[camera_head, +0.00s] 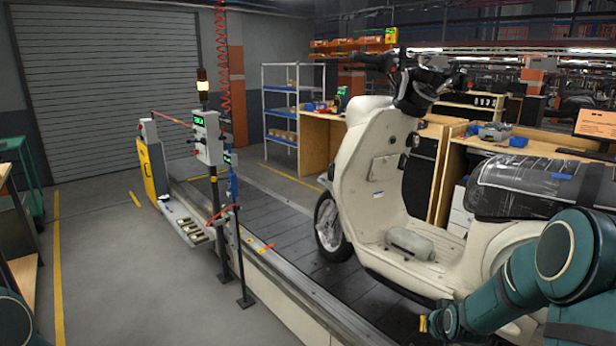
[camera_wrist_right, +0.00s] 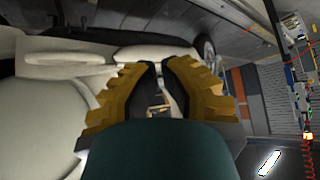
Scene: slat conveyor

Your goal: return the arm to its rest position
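My right arm (camera_head: 530,275) comes in from the right in the head view and reaches low beside the cream scooter (camera_head: 385,180). My right gripper (camera_head: 424,323) shows there only as a small yellow piece by the scooter's lower side. In the right wrist view its yellow fingers (camera_wrist_right: 159,68) lean together, their tips almost meeting. No object is seen held between them. Cream scooter body (camera_wrist_right: 55,110) fills the left of that view, and whether the gripper touches it cannot be told. Only a rounded part of my left arm (camera_head: 14,322) shows at the bottom left corner; its gripper is out of frame.
The scooter stands on the slat conveyor (camera_head: 290,225). A control post (camera_head: 207,138) and a yellow cabinet (camera_head: 152,170) stand left of it. The grey floor (camera_head: 120,270) at left is largely open.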

